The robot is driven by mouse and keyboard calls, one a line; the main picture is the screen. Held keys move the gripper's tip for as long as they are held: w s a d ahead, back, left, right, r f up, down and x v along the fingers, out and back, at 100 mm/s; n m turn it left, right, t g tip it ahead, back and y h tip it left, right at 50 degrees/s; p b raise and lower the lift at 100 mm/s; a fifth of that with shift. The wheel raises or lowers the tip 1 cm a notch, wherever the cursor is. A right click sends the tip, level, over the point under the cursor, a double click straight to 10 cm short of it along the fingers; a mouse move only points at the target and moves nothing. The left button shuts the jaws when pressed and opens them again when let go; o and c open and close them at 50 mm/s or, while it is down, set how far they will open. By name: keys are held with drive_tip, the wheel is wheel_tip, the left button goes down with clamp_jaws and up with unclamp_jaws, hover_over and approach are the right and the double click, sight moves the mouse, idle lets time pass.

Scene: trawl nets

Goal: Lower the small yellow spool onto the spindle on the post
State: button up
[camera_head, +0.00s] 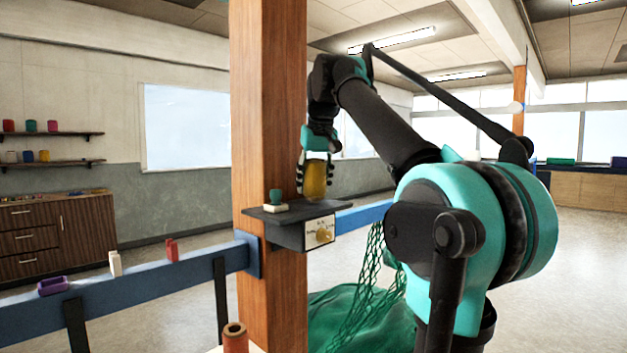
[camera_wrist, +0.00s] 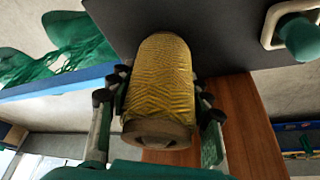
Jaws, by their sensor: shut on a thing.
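The small yellow spool (camera_head: 316,180) is upright in my gripper (camera_head: 314,188), over the right part of the dark shelf (camera_head: 325,207) on the wooden post (camera_head: 268,110). In the wrist view the yellow spool (camera_wrist: 163,75) sits between both fingers of my gripper (camera_wrist: 160,100), which touch its sides. The dark shelf (camera_wrist: 225,35) lies beyond it. The spool's lower end is very close to the shelf top; I cannot tell whether they touch. I cannot make out the spindle; the spool hides the surface behind it.
A green knob on a pale base (camera_head: 275,202) stands on the shelf, left of the spool. A label plate (camera_head: 320,231) is on the shelf's front. A blue rail (camera_head: 150,285) with small items runs left. Green netting (camera_head: 362,310) lies below.

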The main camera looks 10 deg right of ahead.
drive_tip(key=shift+f, duration=0.3)
drive_tip(key=o, duration=1.3)
drive_tip(key=v, duration=1.2)
drive_tip(key=shift+s, duration=0.1)
